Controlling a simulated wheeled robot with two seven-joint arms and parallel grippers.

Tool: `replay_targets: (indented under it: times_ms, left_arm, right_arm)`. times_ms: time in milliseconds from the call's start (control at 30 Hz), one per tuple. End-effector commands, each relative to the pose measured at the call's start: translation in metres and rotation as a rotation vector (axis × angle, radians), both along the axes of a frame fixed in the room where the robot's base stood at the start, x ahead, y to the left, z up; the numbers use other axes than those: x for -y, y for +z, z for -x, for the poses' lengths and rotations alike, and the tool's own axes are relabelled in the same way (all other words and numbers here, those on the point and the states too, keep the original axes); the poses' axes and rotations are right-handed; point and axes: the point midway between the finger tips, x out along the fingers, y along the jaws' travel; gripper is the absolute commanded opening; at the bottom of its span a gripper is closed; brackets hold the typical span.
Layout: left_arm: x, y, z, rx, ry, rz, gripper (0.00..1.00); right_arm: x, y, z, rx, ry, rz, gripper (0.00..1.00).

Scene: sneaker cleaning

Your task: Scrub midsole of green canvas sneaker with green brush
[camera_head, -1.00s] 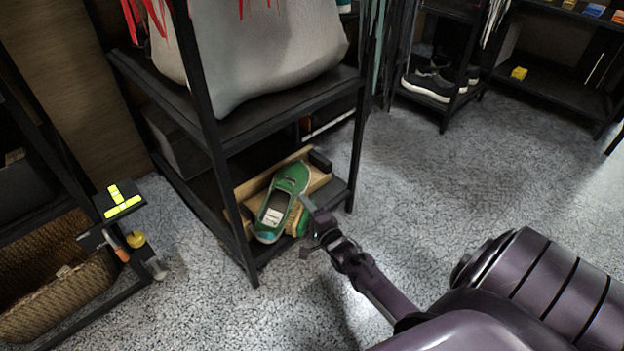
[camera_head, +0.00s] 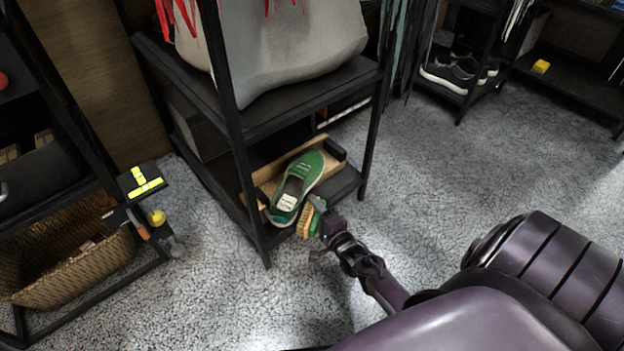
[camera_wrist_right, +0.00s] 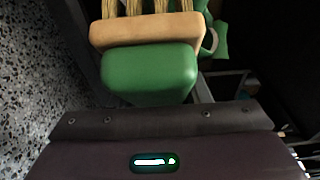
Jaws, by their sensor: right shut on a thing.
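The green canvas sneaker (camera_head: 312,167) with a white insole label lies on a low black shelf, its heel toward the front edge. My right gripper (camera_head: 325,226) is at the sneaker's right, near the heel, shut on the green brush (camera_head: 306,221). In the right wrist view the brush shows its green handle (camera_wrist_right: 150,75), wooden block and pale bristles pointing away from the gripper. Part of the green sneaker (camera_wrist_right: 222,30) shows beyond it. I cannot tell whether the bristles touch the midsole. My left gripper is not in view.
Black shelf posts (camera_head: 372,125) stand close on both sides, and a large grey bag (camera_head: 290,55) sits on the shelf above. A wicker basket (camera_head: 85,270) is at left. The speckled floor at right is open.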

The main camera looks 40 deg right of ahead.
Motion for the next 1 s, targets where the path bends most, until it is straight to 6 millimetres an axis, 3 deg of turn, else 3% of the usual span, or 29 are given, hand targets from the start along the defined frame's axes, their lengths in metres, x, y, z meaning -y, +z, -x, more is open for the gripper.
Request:
replay_targets:
  times_ms: [200,633,1000]
  left_arm:
    - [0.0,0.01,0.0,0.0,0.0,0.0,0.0]
    - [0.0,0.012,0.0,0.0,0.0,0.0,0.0]
    - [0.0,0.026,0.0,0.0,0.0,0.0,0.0]
  right_arm:
    - [0.004,-0.001,0.018,-0.004,-0.004,0.003,0.0]
    - [0.006,-0.002,0.024,-0.007,-0.006,0.004,0.0]
    - [0.008,-0.002,0.051,-0.007,-0.007,0.004,0.0]
